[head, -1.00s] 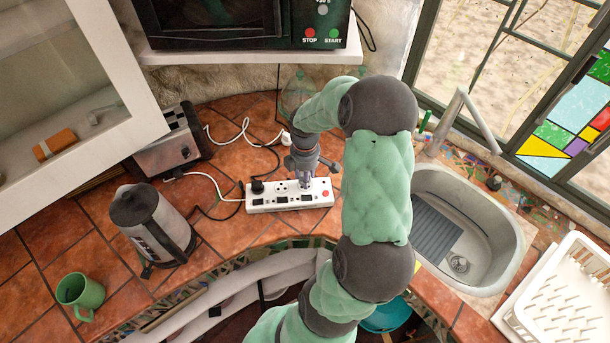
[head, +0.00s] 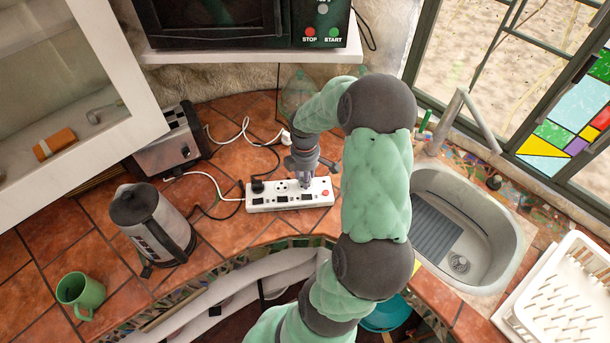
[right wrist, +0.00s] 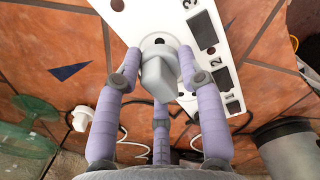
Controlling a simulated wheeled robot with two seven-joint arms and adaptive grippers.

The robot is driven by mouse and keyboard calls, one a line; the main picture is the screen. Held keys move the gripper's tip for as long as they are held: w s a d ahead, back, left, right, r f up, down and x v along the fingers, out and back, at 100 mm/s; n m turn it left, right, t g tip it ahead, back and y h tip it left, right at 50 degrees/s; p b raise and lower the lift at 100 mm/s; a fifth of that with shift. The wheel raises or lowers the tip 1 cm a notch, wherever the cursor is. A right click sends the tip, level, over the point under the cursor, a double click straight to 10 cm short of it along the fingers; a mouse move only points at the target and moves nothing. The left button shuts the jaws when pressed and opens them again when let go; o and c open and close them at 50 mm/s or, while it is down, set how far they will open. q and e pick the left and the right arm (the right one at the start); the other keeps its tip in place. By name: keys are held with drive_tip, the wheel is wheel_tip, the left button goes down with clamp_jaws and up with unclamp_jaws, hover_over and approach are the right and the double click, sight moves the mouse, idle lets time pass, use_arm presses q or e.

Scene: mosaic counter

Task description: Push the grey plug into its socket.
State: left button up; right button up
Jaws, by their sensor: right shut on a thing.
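The grey plug (right wrist: 158,82) is between the fingers of my right gripper (right wrist: 158,78), which is shut on it. In the right wrist view the plug is over a socket (right wrist: 160,43) of the white power strip (right wrist: 133,22). Its prongs are hidden, so I cannot tell how deep it sits. In the head view my right gripper (head: 304,182) points down at the right part of the power strip (head: 318,199), and the plug is mostly hidden by the fingers. My left gripper is not in view.
A black plug (head: 257,186) sits in the strip's left end, beside an empty socket (head: 282,186). A loose white plug (head: 286,138) lies behind the strip. A kettle (head: 150,222) and toaster (head: 168,143) stand left, a green mug (head: 80,293) front left. The sink (head: 465,225) is right.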

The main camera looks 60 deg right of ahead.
drive_tip(key=shift+f+b, duration=0.45)
drive_tip(key=shift+f, duration=0.4)
idle(0.5)
drive_tip(key=o, duration=1.2)
drive_tip(key=shift+c, duration=0.2)
wheel_tip(320, 180, up, 12)
drive_tip(key=shift+r, duration=0.1)
